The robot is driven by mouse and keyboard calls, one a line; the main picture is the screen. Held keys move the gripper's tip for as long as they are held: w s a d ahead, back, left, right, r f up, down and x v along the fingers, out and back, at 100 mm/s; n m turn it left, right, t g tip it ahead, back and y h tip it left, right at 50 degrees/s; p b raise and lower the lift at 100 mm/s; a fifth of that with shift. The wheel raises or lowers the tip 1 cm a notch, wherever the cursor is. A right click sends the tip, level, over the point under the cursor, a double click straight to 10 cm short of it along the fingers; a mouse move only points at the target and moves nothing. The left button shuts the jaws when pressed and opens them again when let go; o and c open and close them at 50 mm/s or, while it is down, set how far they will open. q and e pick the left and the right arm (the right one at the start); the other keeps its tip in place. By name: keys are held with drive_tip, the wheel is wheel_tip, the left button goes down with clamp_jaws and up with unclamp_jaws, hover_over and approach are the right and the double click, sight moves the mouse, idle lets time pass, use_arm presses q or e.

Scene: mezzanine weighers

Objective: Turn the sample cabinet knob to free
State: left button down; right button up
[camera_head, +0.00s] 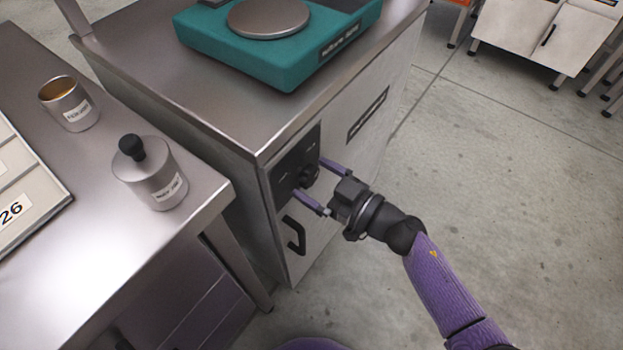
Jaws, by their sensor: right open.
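The sample cabinet (345,190) is a pale cabinet with a steel top. Its dark knob (309,174) sits on a black plate (290,172) on the front, above a black handle (294,235). My right gripper (314,180) is open, with one purple finger above the knob and one below it. The fingers reach to the plate around the knob; I cannot tell whether they touch it. The markings on the plate are too small to read, so the knob's setting is unclear. My left gripper is not in view.
A teal scale (290,62) with a round pan stands on the cabinet top. A steel bench (105,215) at left holds a labelled cup (70,108) and a black-stoppered steel bottle (155,180). The concrete floor (510,190) at right is clear. White cabinets (515,25) stand farther back.

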drive_tip(key=shift+w+a, duration=0.4)
drive_tip(key=shift+a, duration=0.1)
drive_tip(key=shift+c, duration=0.8)
drive_tip(key=c, duration=1.1)
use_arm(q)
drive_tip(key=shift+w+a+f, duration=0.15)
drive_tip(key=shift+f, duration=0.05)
use_arm(e)
drive_tip(key=shift+c, duration=0.2)
